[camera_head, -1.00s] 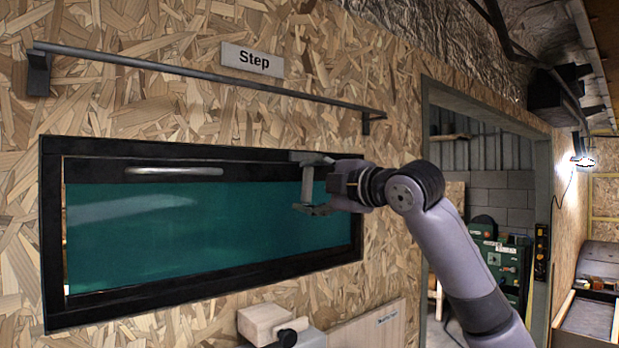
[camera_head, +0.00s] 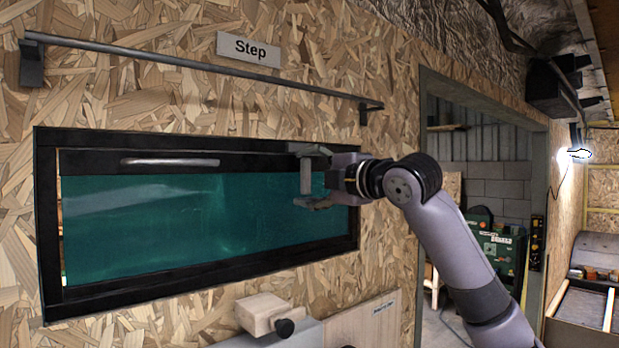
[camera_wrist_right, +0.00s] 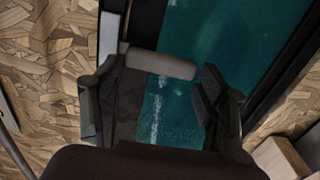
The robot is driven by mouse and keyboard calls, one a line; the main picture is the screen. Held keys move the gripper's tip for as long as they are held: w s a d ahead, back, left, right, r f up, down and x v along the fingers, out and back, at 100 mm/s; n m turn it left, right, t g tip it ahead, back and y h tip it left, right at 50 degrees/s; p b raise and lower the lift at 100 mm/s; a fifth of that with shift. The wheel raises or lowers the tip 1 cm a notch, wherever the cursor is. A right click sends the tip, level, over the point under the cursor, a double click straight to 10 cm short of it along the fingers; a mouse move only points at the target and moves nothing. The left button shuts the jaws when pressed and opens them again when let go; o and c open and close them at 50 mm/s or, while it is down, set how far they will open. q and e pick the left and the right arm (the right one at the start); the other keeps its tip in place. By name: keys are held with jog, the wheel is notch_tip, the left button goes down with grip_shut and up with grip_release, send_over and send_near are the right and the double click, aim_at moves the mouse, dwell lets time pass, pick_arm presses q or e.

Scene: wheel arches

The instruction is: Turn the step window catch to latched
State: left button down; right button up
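The black-framed step window (camera_head: 200,287) with teal glass is set in the chipboard wall under the "Step" sign (camera_head: 248,49). The window catch is a grey lever (camera_head: 306,176) at the top right of the window, pointing down over the glass. In the right wrist view the catch lever (camera_wrist_right: 160,63) sticks out from its plate on the black frame. My right gripper (camera_head: 314,177) is at the catch. Its fingers (camera_wrist_right: 150,100) are spread, one on either side of the lever, with gaps visible. My left gripper is out of view.
A grey rail (camera_head: 200,68) runs along the wall above the window. A silver handle bar (camera_head: 170,162) is on the top window frame. A wooden block (camera_head: 262,312) with a dark knob stands below. A doorway opens at the right.

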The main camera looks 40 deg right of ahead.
jog(key=shift+o, duration=1.2)
jog(key=shift+s, duration=0.15)
jog(key=s, duration=1.1)
jog(key=shift+s+d, duration=0.35)
jog(key=shift+d, duration=0.1)
